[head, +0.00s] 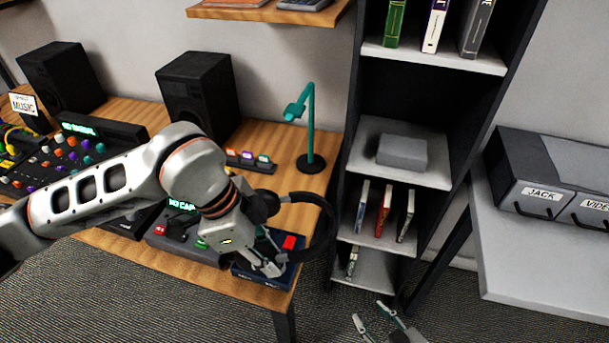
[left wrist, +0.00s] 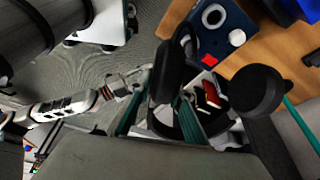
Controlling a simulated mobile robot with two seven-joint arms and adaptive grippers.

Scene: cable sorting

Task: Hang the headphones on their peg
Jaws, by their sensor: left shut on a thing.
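The black headphones (head: 325,232) are held by my left gripper (head: 268,262) near the front right corner of the desk. Their headband arcs to the right past the desk edge, and one ear cup (left wrist: 258,91) shows clearly in the left wrist view. My left gripper (left wrist: 160,112) is shut on the headphones; the exact contact is partly hidden. A teal stand (head: 310,125) with a short arm at its top and a round black base stands behind them; it appears to carry the peg. My right gripper (head: 378,322) is empty, with fingers apart, low at the bottom edge.
A dark blue box (head: 245,272) with a red button lies under my left gripper. Speakers (head: 199,92) and mixing gear (head: 70,150) fill the desk's left. A dark bookcase (head: 402,182) stands close right of the desk. A grey table (head: 530,265) is further right.

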